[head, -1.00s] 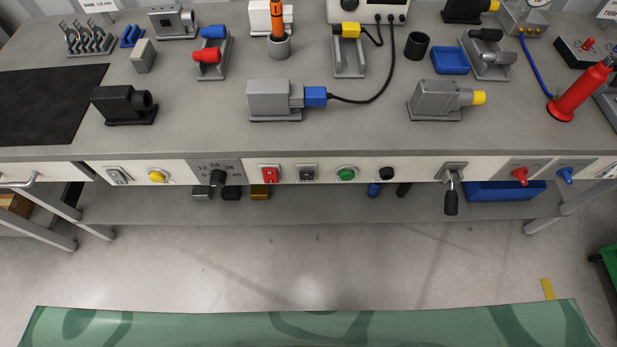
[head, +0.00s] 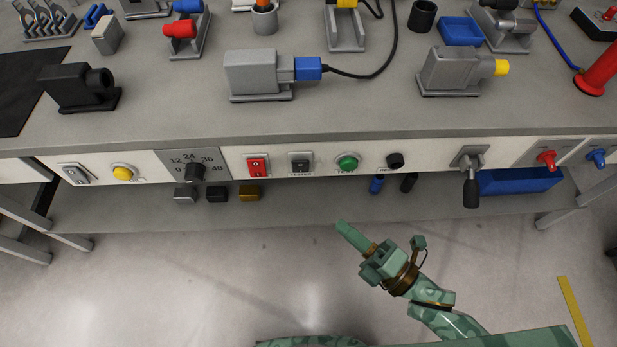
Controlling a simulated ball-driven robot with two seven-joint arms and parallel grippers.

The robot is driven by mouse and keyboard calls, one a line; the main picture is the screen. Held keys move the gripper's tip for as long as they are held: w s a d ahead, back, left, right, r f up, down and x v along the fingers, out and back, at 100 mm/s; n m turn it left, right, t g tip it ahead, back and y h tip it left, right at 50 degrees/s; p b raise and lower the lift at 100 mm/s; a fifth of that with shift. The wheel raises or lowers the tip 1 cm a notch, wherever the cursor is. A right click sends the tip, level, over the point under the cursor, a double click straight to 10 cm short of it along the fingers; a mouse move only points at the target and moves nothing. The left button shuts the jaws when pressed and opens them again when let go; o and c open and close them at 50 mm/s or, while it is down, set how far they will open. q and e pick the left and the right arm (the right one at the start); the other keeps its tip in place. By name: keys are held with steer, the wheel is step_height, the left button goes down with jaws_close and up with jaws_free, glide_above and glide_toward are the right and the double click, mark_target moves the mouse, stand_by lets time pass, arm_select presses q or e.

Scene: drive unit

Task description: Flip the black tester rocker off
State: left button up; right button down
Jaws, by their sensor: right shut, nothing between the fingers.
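The black tester rocker (head: 301,164) sits on the white front panel of the bench, between a red rocker (head: 257,167) and a green button (head: 347,163). A small label reading TESTER is under it. I cannot tell which way the rocker is tipped. My right gripper (head: 343,228) is shut and empty. It is below and to the right of the rocker in the picture, apart from the panel, over the floor in front of the bench. My left gripper is not in view.
Other controls line the panel: a yellow button (head: 123,174), a rotary selector (head: 194,171), a black knob (head: 395,160) and a lever (head: 470,185) that sticks out. A lower shelf (head: 300,206) runs beneath. The floor before the panel is clear.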

steer(key=shift+n, duration=0.3)
steer(key=shift+w, duration=0.1)
steer(key=b, duration=0.2)
glide_toward(293, 166)
steer(key=a, duration=0.4)
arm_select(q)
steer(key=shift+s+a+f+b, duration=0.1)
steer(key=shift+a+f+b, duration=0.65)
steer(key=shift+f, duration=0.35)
arm_select(e)
steer(key=w, duration=0.4)
steer(key=shift+r, duration=0.4)
